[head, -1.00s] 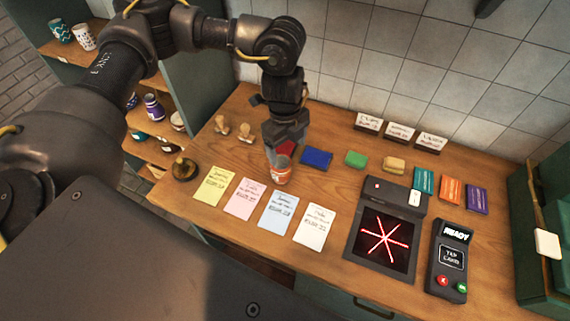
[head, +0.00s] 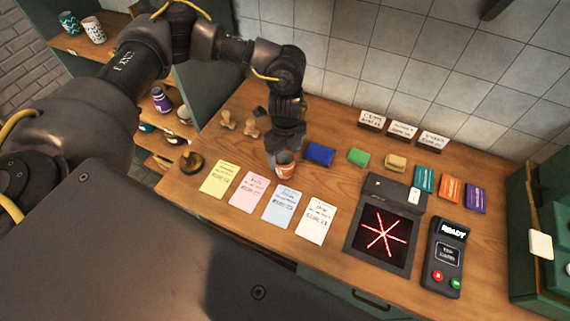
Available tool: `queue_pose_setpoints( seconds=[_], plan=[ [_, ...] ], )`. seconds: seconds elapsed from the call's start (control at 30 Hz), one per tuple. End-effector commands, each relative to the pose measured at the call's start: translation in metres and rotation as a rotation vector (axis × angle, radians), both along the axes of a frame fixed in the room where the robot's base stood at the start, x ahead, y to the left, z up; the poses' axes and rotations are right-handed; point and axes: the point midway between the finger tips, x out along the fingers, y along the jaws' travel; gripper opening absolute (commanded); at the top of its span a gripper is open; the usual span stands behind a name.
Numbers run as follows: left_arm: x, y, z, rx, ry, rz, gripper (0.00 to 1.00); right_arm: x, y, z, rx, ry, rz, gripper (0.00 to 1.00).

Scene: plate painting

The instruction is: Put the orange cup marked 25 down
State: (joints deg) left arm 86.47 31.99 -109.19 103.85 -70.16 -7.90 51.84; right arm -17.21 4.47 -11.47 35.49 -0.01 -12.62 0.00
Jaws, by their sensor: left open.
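The orange cup (head: 286,170), with a white band, stands upright on the wooden counter, behind the pink and blue cards. Its number cannot be read from here. My left gripper (head: 285,152) is open and points down at the cup's back rim. The fingertips are hard to make out, and I cannot tell if they still touch the cup. My right gripper is not in view.
A yellow card (head: 219,179), pink card (head: 248,192), blue card (head: 284,206) and white card (head: 316,220) lie in front. A blue block (head: 320,154) is right of the cup. A scanner (head: 384,236) and card terminal (head: 446,258) stand further right.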

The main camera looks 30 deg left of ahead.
Motion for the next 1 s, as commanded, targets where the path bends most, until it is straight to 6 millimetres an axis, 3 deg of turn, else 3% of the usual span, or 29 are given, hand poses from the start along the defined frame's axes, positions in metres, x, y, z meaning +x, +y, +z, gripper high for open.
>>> queue_pose_setpoints(
  seconds=[0.03,0.1,0.3,0.53,1.0],
  plan=[
    [-0.001,0.001,-0.002,0.002,0.006,0.002,0.8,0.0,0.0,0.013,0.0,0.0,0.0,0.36],
    [0.0,0.003,-0.013,0.004,0.004,0.002,0.8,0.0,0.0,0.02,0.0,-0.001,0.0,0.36],
    [0.0,0.002,-0.036,0.002,0.003,0.001,0.8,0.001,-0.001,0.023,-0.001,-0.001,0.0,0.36],
    [0.0,0.002,-0.037,0.0,0.001,0.0,0.8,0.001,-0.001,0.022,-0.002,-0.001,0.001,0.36],
    [0.001,0.002,-0.037,0.0,0.001,0.0,0.22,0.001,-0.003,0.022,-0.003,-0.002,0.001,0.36]
  ],
)
